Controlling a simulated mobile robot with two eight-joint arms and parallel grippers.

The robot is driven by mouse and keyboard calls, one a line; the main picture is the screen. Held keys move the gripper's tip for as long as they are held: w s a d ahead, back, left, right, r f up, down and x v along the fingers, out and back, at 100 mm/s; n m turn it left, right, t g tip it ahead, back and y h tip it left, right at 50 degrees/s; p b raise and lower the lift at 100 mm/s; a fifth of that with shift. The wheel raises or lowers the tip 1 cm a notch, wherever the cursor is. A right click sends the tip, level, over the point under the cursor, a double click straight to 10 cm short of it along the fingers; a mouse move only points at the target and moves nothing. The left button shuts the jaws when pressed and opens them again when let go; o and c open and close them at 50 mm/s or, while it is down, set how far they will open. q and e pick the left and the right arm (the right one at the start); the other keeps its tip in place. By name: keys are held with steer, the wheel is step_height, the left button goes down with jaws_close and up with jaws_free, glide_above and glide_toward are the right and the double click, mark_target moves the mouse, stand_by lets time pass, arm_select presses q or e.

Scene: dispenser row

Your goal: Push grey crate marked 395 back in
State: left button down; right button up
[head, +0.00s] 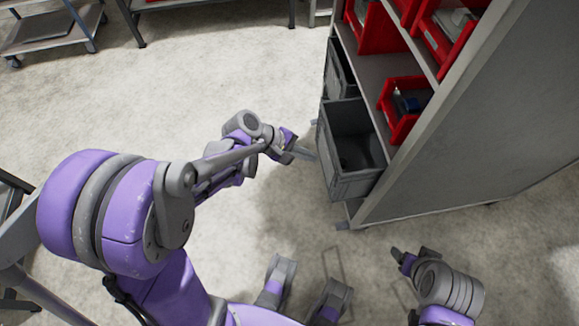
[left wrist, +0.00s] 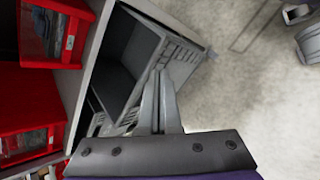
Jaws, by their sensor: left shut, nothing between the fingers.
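A grey crate (head: 352,150) sticks partly out of the lower level of the shelf unit in the head view. Its number cannot be read. In the left wrist view the same grey crate (left wrist: 150,62) shows with its open top and outer wall. My left gripper (head: 311,155) is shut and empty, with its fingertips close to the crate's outer face; I cannot tell if they touch it. The left fingers also show in the left wrist view (left wrist: 160,85), overlapping the crate's wall. My right gripper (head: 402,256) is low in front of the shelf, away from the crate; its fingers are too small to judge.
Another grey crate (head: 341,72) sits just behind on the same level. Red bins (head: 400,118) with small items stand on the shelves above. The shelf's grey side panel (head: 470,130) closes off the right. Open floor (head: 200,80) lies to the left.

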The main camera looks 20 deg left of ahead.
arm_select(q)
steer(key=w+a+f+n+t+h+b, duration=0.1)
steer(key=w+a+f+n+h+b, duration=0.15)
steer(key=f, duration=0.45)
steer(key=w+a+f+n+t+h+b, duration=0.2)
steer(key=w+f+n+b, duration=0.2)
steer(key=f, duration=0.3)
steer(key=n+t+h+b, duration=0.2)
steer(key=n+h+b, duration=0.1)
steer(key=n+b, duration=0.15)
glide_toward(325, 156)
steer(key=p+x, duration=0.2)
steer(key=x, duration=0.4)
steer(key=shift+w, duration=0.1)
arm_select(e)
step_height(325, 156, down, 12)
steer(key=shift+a, duration=0.15)
steer(key=shift+r, duration=0.1)
arm_select(q)
steer(key=shift+b+x, duration=1.05)
steer(key=shift+x, duration=6.1)
steer(key=shift+b+v, duration=0.4)
steer(key=shift+v, duration=4.15)
arm_select(e)
steer(key=f, duration=0.3)
steer(key=shift+w, duration=0.25)
